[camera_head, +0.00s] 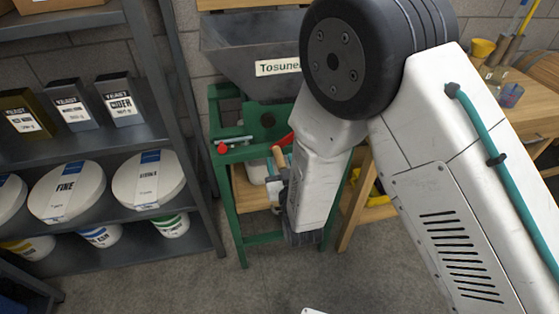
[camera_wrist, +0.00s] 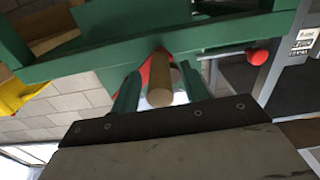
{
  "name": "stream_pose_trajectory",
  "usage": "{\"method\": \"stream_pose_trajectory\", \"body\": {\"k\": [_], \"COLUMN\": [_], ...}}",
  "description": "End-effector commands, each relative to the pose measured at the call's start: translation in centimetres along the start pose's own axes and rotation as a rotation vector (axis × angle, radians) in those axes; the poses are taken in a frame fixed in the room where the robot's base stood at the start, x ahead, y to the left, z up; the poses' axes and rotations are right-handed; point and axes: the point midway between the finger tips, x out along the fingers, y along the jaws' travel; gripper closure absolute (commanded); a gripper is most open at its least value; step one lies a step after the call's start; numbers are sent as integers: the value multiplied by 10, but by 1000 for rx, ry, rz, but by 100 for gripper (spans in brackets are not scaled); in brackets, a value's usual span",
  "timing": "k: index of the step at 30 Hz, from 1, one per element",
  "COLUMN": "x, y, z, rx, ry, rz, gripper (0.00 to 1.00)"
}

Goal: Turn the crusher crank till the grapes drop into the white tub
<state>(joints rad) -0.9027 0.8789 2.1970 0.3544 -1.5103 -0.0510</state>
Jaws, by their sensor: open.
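The crusher has a dark grey hopper (camera_head: 250,45) with a partly hidden "Tosune…" label, on a green frame (camera_head: 228,200). Its crank is a red arm (camera_head: 284,142) with a wooden handle (camera_head: 278,158). In the wrist view the wooden handle (camera_wrist: 160,82) stands between the two green fingers of my gripper (camera_wrist: 158,88). The gripper is open, and I cannot tell whether either finger touches the handle. A white tub (camera_head: 255,172) seems to sit low inside the frame, mostly hidden by the frame and my arm. No grapes are visible.
A grey shelf rack (camera_head: 160,110) with boxes and white buckets (camera_head: 66,190) stands at left. A red knob (camera_head: 222,149) sits on the frame's left side. A wooden workbench (camera_head: 530,105) is at right. The floor (camera_head: 180,285) in front is clear.

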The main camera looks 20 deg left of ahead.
Motion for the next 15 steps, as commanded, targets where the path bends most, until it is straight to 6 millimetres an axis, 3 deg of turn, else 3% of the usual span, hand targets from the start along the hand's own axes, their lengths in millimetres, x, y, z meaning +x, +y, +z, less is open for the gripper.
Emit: {"method": "stream_pose_trajectory", "body": {"k": [4,12,15], "x": [11,13,13], "y": [0,0,0], "z": [0,0,0], "rx": [0,0,0], "ry": [0,-1,-1], "rz": [-1,-1,-1], "gripper": [55,55,80]}}
